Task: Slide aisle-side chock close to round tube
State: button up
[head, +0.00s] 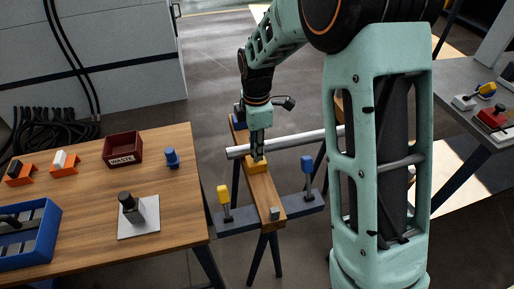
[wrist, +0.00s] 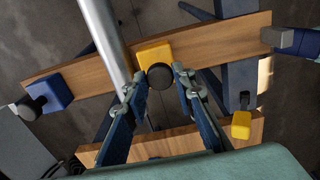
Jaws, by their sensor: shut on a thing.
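A yellow chock (head: 256,167) sits on a wooden beam (head: 268,197), on the near side of a pale round tube (head: 290,142) that lies across the beam. In the wrist view the yellow chock (wrist: 153,52) with its dark round knob (wrist: 160,76) is just right of the tube (wrist: 104,35); I cannot tell whether they touch. My gripper (head: 257,156) is low over the chock. A blue chock (wrist: 54,91) with a dark knob is across the tube.
A yellow-handled clamp (head: 223,195) and a blue-handled clamp (head: 307,165) stand on the cross-piece beside the beam. A wooden table (head: 90,240) at left carries a red bin (head: 122,149), a blue tray (head: 35,245) and small parts. A grey bench (head: 465,80) is at right.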

jog(key=o, duration=0.9)
jog(key=shift+c, duration=0.2)
notch_tip(320, 180, up, 12)
